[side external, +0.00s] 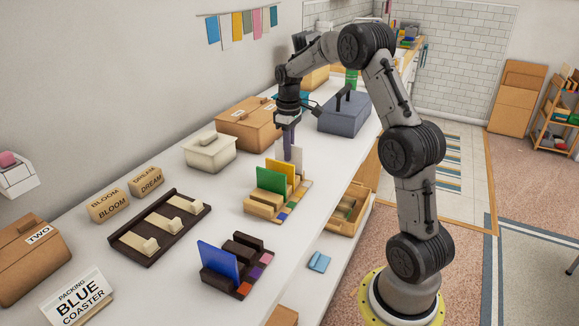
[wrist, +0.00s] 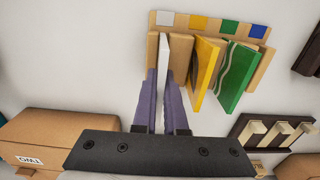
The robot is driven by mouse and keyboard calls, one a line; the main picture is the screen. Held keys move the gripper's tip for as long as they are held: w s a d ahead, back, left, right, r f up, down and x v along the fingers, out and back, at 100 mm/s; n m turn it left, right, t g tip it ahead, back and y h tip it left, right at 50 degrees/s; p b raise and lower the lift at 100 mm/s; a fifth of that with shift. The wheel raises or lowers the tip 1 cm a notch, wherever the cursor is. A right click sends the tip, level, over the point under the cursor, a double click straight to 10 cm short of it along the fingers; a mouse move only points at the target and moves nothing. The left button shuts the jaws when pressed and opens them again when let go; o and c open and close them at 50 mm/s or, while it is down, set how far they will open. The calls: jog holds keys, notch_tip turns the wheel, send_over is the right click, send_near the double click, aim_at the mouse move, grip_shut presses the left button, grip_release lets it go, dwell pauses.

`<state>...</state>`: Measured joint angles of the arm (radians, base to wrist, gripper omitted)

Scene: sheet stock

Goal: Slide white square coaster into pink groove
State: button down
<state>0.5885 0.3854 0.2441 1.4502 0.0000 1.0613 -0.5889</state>
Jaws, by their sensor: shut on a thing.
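The white square coaster (side external: 297,154) stands upright at the far end of the light wooden rack (side external: 262,208), by the white patch. It shows edge-on in the wrist view (wrist: 163,62). My gripper (side external: 288,156) is shut on it, one purple finger on each side, which the wrist view also shows (wrist: 162,85). I cannot tell whether its lower edge is fully seated. The pink patch (side external: 267,258) marks the far end of the dark rack (side external: 218,284), nearer the camera. The groove beside that patch is partly hidden by dark blocks and appears empty.
Yellow (side external: 282,168) and green (side external: 271,185) coasters stand in the light rack beside the white one. A blue coaster (side external: 218,263) stands at the dark rack's near end. A dark tray (side external: 160,228) and cream box (side external: 208,151) lie left. Bare tabletop separates the racks.

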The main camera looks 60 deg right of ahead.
jog(key=shift+r, duration=2.9)
jog(key=shift+r, duration=0.2)
notch_tip(320, 180, up, 8)
jog(key=s+a, duration=0.2)
jog(key=a, duration=1.3)
jog(key=s+a, duration=0.2)
jog(key=a, duration=1.2)
jog(key=f, duration=0.5)
jog(key=shift+a+f, duration=0.35)
jog(key=shift+a, duration=0.05)
